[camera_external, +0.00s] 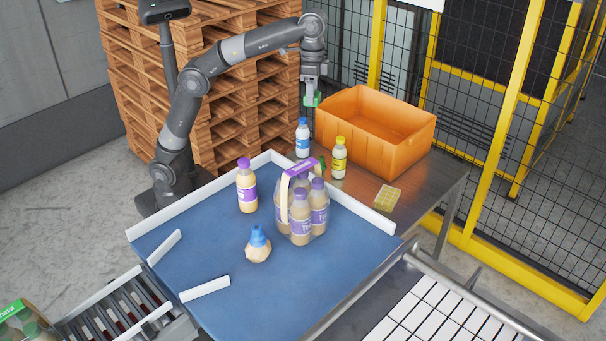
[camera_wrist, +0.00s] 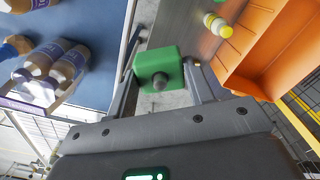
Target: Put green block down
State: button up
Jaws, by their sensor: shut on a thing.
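The green block (camera_wrist: 158,66) is held between the fingers of my gripper (camera_wrist: 160,85) in the wrist view. In the external view the green block (camera_external: 311,100) hangs under my gripper (camera_external: 313,93), above the far edge of the metal table, left of the orange crate. My gripper is shut on the block, which appears clear of the table surface.
An orange crate (camera_external: 408,150) stands on the metal table (camera_external: 440,180). Several purple-capped bottles (camera_external: 301,215) stand on the blue surface (camera_external: 210,260), bordered by white rails.

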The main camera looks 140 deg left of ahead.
jog(key=w+d+m, duration=0.2)
jog(key=w+d, duration=0.1)
jog(key=d, duration=0.9)
jog(key=w+d+m, duration=0.1)
jog(key=w+d, duration=0.1)
jog(key=d, duration=1)
jog(key=s+d+m, duration=0.2)
jog(key=s+d, duration=0.1)
jog(key=d, duration=0.8)
jog(key=s+d+m, duration=0.1)
jog(key=s+d, duration=0.1)
jog(key=d, duration=0.9)
send_over(236, 231)
notch_tip(236, 231, down, 18)
jog(key=shift+w+f, duration=0.1)
jog(key=shift+f, duration=2)
jog(key=o, duration=1)
jog(key=shift+f, duration=0.15)
jog(key=shift+o, duration=0.2)
